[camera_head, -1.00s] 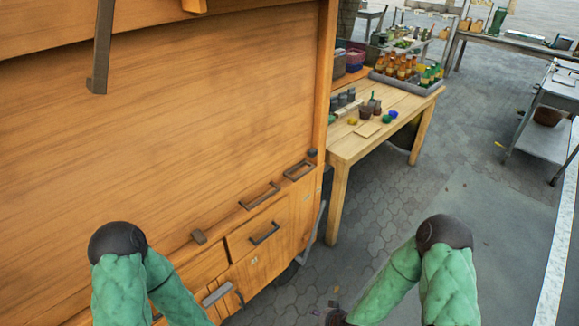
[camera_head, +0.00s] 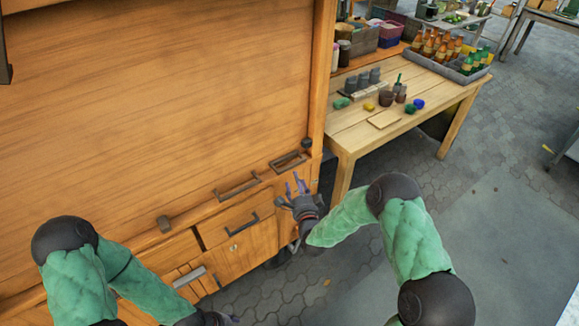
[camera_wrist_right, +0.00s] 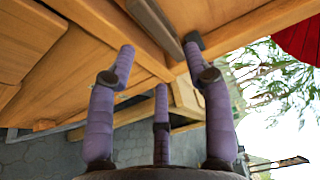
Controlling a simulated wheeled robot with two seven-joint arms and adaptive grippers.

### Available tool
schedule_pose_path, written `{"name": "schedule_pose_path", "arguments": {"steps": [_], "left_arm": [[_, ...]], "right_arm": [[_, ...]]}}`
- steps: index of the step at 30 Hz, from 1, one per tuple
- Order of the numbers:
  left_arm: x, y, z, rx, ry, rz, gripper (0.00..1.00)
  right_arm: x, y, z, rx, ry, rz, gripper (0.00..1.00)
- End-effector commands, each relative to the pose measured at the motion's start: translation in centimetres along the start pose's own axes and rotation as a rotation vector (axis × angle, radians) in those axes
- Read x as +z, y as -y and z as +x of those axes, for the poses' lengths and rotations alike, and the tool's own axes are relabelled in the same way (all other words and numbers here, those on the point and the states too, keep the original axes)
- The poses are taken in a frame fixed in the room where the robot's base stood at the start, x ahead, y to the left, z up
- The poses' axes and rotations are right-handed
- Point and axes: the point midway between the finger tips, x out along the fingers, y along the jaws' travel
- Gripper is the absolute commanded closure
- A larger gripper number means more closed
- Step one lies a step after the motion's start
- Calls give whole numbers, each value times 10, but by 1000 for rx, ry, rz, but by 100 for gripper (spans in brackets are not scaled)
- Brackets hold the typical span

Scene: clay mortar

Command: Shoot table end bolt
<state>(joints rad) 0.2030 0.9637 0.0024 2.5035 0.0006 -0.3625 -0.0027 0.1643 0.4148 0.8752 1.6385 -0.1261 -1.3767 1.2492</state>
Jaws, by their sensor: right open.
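A wooden cart (camera_head: 150,110) fills the left of the head view. At its right end, by the corner, is a dark metal frame-shaped fitting (camera_head: 288,162), with a small dark knob (camera_head: 306,144) beside it. I cannot tell which of these is the bolt. My right gripper (camera_head: 296,184) is open and empty, just below and in front of that fitting. In the right wrist view its purple fingers (camera_wrist_right: 160,75) point up toward the wooden underside and a dark grey bar (camera_wrist_right: 155,25); contact is unclear. My left gripper (camera_head: 208,318) is cut off at the bottom edge.
Dark handles (camera_head: 238,187) and a drawer handle (camera_head: 242,231) stand out along the cart front. A wooden table (camera_head: 350,127) with jars, bottles and a grey tray (camera_head: 430,62) stands to the right. Paved floor (camera_head: 480,235) is open at the right.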

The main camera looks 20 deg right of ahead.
Motion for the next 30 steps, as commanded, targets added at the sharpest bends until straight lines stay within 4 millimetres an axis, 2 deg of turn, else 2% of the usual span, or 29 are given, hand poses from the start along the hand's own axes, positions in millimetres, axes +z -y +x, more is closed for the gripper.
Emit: {"name": "schedule_pose_path", "arguments": {"steps": [6, 12, 18, 27, 30], "left_arm": [[0, 4, 11, 0, 0, 0, 49], [-1, 6, 16, 0, 0, 0, 49], [-1, 6, 19, 0, 0, 0, 49], [-1, 6, 18, 0, 0, 0, 49], [-1, 6, 18, 0, 0, 0, 49]], "right_arm": [[0, -2, 40, -1, 0, 0, 49], [0, -2, 68, 0, 0, -1, 49], [0, -1, 81, 2, 0, -1, 49], [0, -1, 83, 3, 0, -1, 49], [0, -1, 83, 3, 0, -1, 77]]}}
